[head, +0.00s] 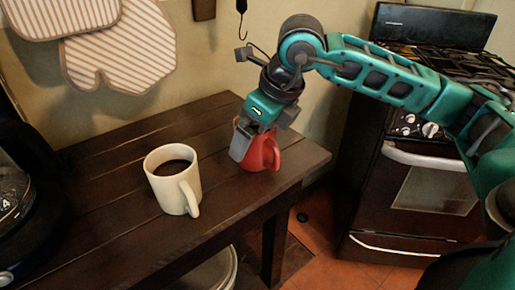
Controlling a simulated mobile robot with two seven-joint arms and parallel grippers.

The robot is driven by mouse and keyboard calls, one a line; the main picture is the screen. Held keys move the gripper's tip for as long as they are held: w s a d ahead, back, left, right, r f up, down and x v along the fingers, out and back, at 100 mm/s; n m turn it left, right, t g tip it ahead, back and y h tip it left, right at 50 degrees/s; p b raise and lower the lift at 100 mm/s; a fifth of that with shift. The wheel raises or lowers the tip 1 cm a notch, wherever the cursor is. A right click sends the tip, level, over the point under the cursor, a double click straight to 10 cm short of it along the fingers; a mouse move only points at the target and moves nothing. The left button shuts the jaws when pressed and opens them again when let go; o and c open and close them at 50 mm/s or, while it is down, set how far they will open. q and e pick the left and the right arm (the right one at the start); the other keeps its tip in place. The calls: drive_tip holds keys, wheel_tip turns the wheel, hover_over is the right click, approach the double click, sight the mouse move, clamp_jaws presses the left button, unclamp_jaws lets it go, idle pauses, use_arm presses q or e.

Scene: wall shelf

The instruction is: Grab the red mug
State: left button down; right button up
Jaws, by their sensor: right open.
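The red mug (262,154) stands near the right end of the dark wooden shelf (120,150), with its handle towards the right. My right gripper (248,140) is at the mug from above, its grey fingers reaching down over the rim and the mug's left side. It is open; one finger lies in front of the mug's left wall, and the other is partly hidden. I cannot tell whether the fingers touch the mug. My left gripper is out of view.
A white mug (173,184) with dark liquid stands left of the red mug. A black coffee maker (28,200) is at the left edge. Striped oven mitts (120,50) hang on the wall. A stove (415,180) stands at the right. The shelf's back middle is clear.

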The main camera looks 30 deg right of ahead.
drive_tip(key=shift+w+f, duration=0.15)
drive_tip(key=shift+f, duration=0.1)
drive_tip(key=shift+c, duration=0.4)
drive_tip(key=shift+r, duration=0.1)
drive_tip(key=c, duration=1.2)
